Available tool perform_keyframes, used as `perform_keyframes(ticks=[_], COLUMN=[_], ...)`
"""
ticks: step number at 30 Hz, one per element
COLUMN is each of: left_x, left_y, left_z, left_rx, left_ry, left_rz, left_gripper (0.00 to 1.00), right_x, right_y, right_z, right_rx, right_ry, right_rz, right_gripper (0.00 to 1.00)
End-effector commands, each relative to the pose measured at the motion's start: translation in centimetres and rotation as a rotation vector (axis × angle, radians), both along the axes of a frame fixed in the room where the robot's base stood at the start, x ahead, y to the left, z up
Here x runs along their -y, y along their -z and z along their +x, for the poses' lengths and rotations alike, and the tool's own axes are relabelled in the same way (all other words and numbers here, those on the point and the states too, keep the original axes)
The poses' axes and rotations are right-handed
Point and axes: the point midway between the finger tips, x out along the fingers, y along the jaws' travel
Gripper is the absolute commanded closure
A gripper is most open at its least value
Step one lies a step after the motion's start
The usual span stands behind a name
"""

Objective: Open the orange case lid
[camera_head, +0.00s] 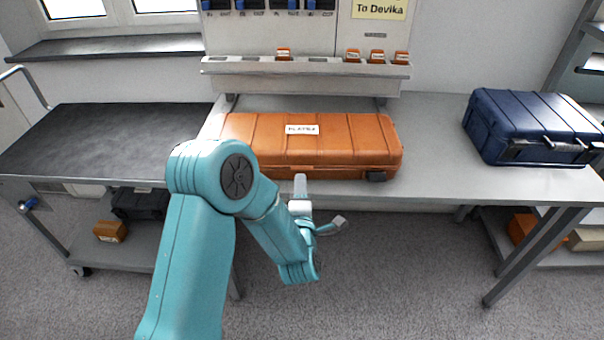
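The orange case (350,140) lies on the grey workbench (440,185), with its lid shut and a white label on top. A dark piece shows at its front right corner. My teal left arm covers the case's front left part. My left gripper (321,200) is in front of the case's front side, near the bench's front edge. Its two fingers are spread apart with nothing between them. Whether a finger touches the case, I cannot tell. My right gripper is not in view.
A dark blue case (530,125) stands on the bench at the right. A wall panel with a shelf (300,68) holding small orange pieces is behind the orange case. A dark-topped cart (90,140) stands at the left. Bench surface between the two cases is clear.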

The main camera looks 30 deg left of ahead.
Motion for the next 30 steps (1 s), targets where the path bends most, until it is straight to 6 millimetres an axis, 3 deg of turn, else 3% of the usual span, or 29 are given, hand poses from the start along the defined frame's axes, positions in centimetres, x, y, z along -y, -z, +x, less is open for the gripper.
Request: perform_keyframes(ticks=[7,19,20,22,30], left_x=[-2.0,-2.5,-2.5,-2.5,-2.5], left_y=[0.0,0.1,0.1,0.1,0.1], left_z=[3.5,4.3,4.3,4.3,4.3], left_rx=[0.001,-0.001,0.000,0.000,0.000], left_ry=[0.003,0.003,0.003,0.003,0.003], left_rz=[-0.001,-0.002,-0.001,-0.001,-0.002], left_gripper=[0.69,0.69,0.76,0.98,1.00], right_x=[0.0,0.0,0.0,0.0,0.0], right_y=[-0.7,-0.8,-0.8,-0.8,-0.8], right_z=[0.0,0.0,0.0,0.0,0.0], right_rx=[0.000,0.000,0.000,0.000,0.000], right_ry=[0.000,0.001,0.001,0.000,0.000], right_rz=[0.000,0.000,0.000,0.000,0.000], right_gripper=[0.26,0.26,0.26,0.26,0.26])
